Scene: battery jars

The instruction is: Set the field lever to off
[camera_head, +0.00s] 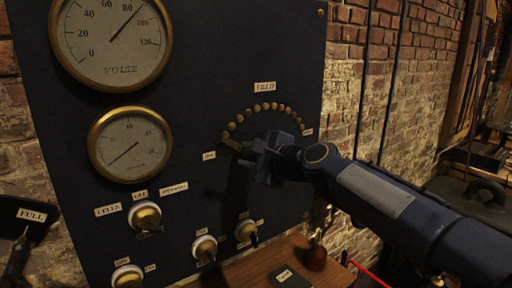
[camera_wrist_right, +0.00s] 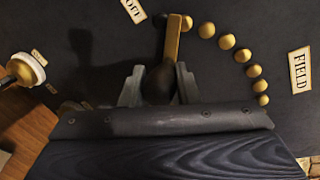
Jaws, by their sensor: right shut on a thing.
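The field lever is a brass bar (camera_wrist_right: 173,38) with a dark knob (camera_wrist_right: 158,84). In the head view its brass end (camera_head: 232,145) shows at the left end of an arc of brass studs (camera_head: 265,107), under the FIELD label (camera_head: 264,87). My right gripper (camera_head: 262,160) is at the panel, below the arc. In the right wrist view the fingers (camera_wrist_right: 158,88) are on both sides of the knob, shut on it. The bar's tip lies by the end stud, near a small label (camera_wrist_right: 133,10). My left gripper is not in view.
The dark panel (camera_head: 215,60) carries a volt gauge (camera_head: 110,40), a smaller gauge (camera_head: 130,144) and several brass knobs, one by the CELLS label (camera_head: 145,215). A wooden surface (camera_head: 245,270) with a dark block (camera_head: 290,277) is below. A brick wall (camera_head: 425,60) stands behind.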

